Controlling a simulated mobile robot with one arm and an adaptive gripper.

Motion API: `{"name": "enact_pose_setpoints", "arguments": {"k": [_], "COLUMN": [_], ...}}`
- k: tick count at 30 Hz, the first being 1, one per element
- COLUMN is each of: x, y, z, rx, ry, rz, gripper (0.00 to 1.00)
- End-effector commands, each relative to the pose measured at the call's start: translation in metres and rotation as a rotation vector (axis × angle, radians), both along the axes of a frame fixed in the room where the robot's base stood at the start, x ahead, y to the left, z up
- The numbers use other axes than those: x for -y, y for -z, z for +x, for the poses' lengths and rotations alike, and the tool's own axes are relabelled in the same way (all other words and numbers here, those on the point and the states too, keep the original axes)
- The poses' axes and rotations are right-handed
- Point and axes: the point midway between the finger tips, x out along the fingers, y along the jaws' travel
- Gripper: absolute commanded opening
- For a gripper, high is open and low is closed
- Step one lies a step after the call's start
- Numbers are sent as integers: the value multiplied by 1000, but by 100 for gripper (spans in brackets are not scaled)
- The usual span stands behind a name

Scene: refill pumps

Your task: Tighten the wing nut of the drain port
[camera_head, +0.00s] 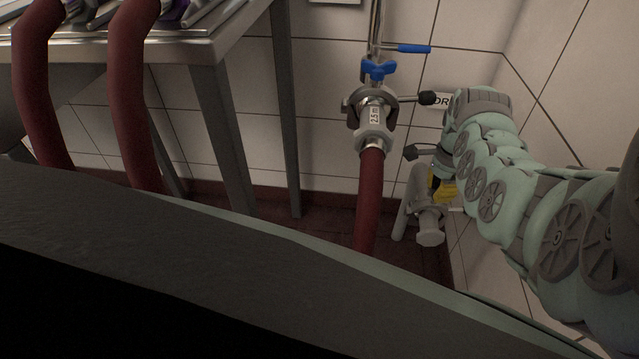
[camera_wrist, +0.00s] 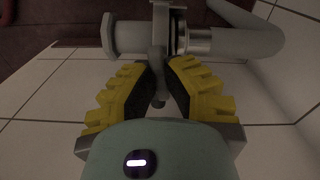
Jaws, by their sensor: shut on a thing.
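The drain port is a grey pipe fitting (camera_head: 429,233) low on the wall at right in the head view, partly behind my arm. In the wrist view its blank cap (camera_wrist: 109,35) is at left and its pipe (camera_wrist: 250,40) bends away at right. A clamp ring (camera_wrist: 161,28) goes around the joint between them. The clamp's grey wing nut (camera_wrist: 158,56) and stem point toward my gripper. My gripper (camera_wrist: 158,78) has yellow ribbed fingers shut on the wing nut from both sides. Its fingers (camera_head: 444,188) also show beside the port in the head view.
A red hose (camera_head: 370,190) hangs from a clamped valve (camera_head: 372,110) with blue handles, left of my arm. A steel table (camera_head: 150,47) with more red hoses stands at left. A tiled wall (camera_head: 565,90) is close at right.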

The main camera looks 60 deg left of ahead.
Motion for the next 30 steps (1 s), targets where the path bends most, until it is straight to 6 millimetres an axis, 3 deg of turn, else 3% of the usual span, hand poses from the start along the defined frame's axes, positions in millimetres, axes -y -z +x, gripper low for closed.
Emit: {"name": "enact_pose_setpoints", "arguments": {"k": [9, 25, 26, 30], "x": [-1, -1, -1, -1], "y": [2, 1, 1, 1], "z": [-1, -1, -1, -1], "rx": [1, 0, 0, 1], "ry": [109, 128, 128, 128], "rz": [-1, 0, 0, 1], "gripper": [0, 0, 15, 30]}}
